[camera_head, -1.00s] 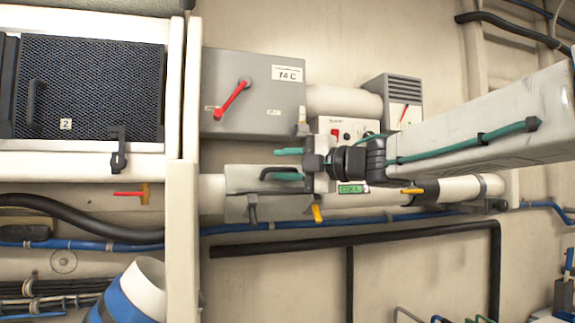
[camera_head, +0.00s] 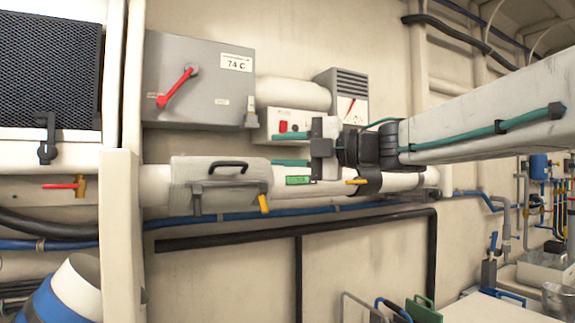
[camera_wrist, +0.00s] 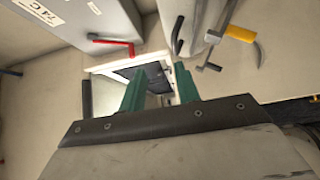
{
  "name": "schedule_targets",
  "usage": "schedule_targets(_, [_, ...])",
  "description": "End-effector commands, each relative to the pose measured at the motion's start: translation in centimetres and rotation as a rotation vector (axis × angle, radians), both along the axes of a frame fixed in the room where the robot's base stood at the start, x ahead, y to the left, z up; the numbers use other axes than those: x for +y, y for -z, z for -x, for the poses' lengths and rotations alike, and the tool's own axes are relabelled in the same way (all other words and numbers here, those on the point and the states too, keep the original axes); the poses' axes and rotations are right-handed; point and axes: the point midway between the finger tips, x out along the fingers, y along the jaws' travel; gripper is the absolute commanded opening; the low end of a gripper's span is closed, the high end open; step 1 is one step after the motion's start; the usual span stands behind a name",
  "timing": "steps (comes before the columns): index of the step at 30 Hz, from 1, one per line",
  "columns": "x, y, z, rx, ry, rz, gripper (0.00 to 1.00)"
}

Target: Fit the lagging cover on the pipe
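The lagging cover (camera_head: 215,186) is a pale grey half-shell with a black arched handle (camera_head: 229,166) on top. It sits along the white pipe (camera_head: 400,181) at its left part, roughly level. A grey latch and a yellow latch (camera_head: 263,204) hang below it; I cannot tell whether they are fastened. My gripper (camera_head: 291,149) is just right of the handle and a little above it, apart from it. Its two green fingers are spread with nothing between them. In the wrist view the fingers (camera_wrist: 160,87) are also apart and empty; part of the cover (camera_wrist: 203,22) appears at the top.
A grey switch box (camera_head: 208,85) with a red lever is on the wall above the cover. A white upright post (camera_head: 122,200) stands close at its left. Blue and black lines run below the pipe. A control box (camera_head: 285,125) is behind my gripper. Open space lies in front.

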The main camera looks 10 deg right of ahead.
Motion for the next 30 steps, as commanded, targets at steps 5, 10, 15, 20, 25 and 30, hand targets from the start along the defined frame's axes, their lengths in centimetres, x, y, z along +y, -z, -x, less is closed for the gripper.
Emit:
schedule_targets(5, [-0.2,0.0,0.1,0.0,0.0,0.0,0.32])
schedule_targets(10, [-0.5,-0.2,-0.1,0.003,0.033,-0.019,0.32])
schedule_targets(15, [-3.8,-0.6,-1.6,0.06,0.301,-0.18,0.32])
schedule_targets(20, [-11.1,2.8,-1.8,0.248,0.724,-0.422,0.32])
schedule_targets(25, [-18.0,11.8,2.4,0.58,1.151,-0.627,0.32])
schedule_targets(30, [-20.4,23.6,11.3,1.036,1.51,-0.741,0.32])
